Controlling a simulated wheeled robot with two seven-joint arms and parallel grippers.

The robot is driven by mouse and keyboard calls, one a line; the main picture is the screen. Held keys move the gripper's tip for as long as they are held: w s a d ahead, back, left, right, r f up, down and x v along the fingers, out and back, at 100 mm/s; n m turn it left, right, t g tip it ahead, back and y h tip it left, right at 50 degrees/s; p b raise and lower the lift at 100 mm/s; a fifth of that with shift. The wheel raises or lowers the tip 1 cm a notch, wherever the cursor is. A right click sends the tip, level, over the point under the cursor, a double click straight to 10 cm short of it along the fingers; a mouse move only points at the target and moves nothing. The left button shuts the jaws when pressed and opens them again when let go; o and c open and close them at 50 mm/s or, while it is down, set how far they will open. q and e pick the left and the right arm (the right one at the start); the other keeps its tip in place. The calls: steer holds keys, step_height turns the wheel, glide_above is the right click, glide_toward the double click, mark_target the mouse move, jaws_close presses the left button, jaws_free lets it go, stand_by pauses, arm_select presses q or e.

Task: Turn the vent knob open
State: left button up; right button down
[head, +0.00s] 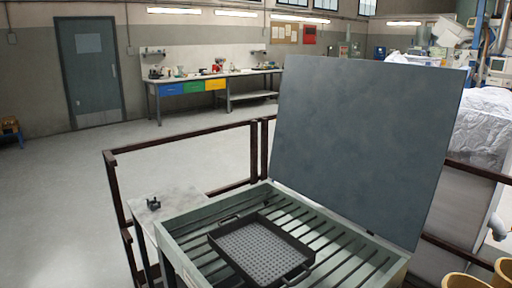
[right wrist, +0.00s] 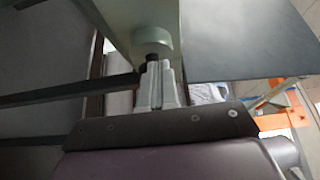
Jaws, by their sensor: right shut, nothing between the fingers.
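In the right wrist view, a round pale green knob-like part (right wrist: 152,42) sits on a green panel of the same colour; it looks like the vent knob. A short dark piece shows just below it. My right gripper (right wrist: 156,68) is shut and empty, its grey fingers pointing at the knob. The tips are very close to it; I cannot tell whether they touch. In the head view, neither gripper shows and I cannot make out the knob. A green slatted box (head: 180,248) stands there with its big grey lid (head: 365,145) raised.
A black perforated tray (head: 260,252) lies on the slats. A small black fitting (head: 153,203) sits on a grey side table (head: 180,196). Dark brown rails (head: 190,142) run behind the box. Yellow round containers (head: 468,281) are at lower right. Open floor lies left.

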steer(key=shift+w+a+r, duration=0.1)
steer(key=shift+w+a, duration=0.45)
steer(key=shift+w, duration=0.15)
steer(key=shift+d, duration=0.1)
steer(key=shift+f, duration=0.35)
steer(key=shift+f+b, duration=0.5)
steer(key=shift+f, duration=0.65)
stand_by(0.4)
